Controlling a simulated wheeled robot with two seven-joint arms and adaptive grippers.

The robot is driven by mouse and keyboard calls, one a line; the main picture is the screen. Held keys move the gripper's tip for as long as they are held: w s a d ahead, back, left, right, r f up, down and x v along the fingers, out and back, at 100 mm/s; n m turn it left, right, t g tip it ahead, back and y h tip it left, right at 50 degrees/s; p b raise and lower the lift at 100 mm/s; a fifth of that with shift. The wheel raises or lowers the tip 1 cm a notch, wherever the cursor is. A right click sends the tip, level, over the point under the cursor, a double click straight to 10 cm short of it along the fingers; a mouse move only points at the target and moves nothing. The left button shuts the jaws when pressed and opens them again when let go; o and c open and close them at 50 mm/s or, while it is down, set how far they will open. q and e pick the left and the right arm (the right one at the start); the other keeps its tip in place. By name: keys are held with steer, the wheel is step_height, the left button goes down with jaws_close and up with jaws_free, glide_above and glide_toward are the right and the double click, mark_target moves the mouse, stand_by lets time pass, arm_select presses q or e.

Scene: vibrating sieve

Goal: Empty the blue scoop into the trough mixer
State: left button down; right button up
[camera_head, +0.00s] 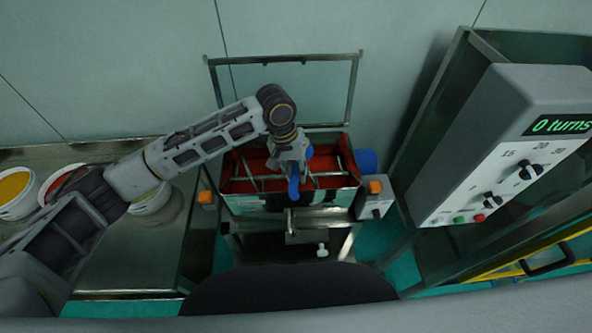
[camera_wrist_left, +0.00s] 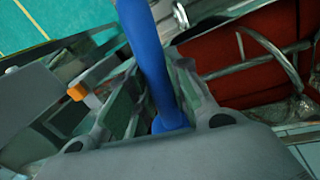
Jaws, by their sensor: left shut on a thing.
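My left gripper (camera_head: 291,160) is over the trough mixer (camera_head: 335,196) and is shut on the blue scoop (camera_head: 294,187). The scoop's blue handle (camera_wrist_left: 150,60) runs up between the fingers in the left wrist view. In the head view my gripper hides much of the scoop, so I cannot tell how its bowl is tilted or what it holds. The trough is open, with a red inside (camera_wrist_left: 240,75) and metal mixing bars, and its framed lid stands up behind it. My right gripper is not in view.
A steel bench (camera_head: 120,270) at the left holds a tub of yellow material (camera_head: 14,190) and other tubs, partly behind my arm. A small box with an orange cap (camera_head: 375,197) is at the trough's right. A grey control panel (camera_head: 500,140) reading "0 turns" stands further right.

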arm_select(q)
steer(key=shift+f+h, duration=0.1)
steer(key=shift+h, duration=1)
steer(key=shift+w+a+f+g+h, duration=0.1)
steer(key=shift+a+f+g+h, duration=0.15)
steer(key=shift+h, duration=0.7)
steer(key=shift+s+f+g+h, duration=0.1)
steer(key=shift+f+g+h, duration=0.2)
steer(key=shift+h, duration=0.6)
steer(key=shift+w+a+f+g+h, duration=0.15)
steer(key=shift+g+h, duration=0.2)
steer(key=shift+h, duration=0.6)
steer(key=shift+f+h+b, duration=0.15)
steer(key=shift+h+b, duration=0.45)
steer(key=shift+b, duration=0.3)
steer(key=h+b, duration=0.1)
steer(key=b, duration=0.1)
steer(key=a+g+h+b, duration=0.1)
steer(key=h+b, duration=0.1)
steer(key=b, duration=0.1)
steer(key=shift+f, duration=0.2)
steer(key=shift+w+b, duration=0.1)
steer(key=shift+b, duration=0.2)
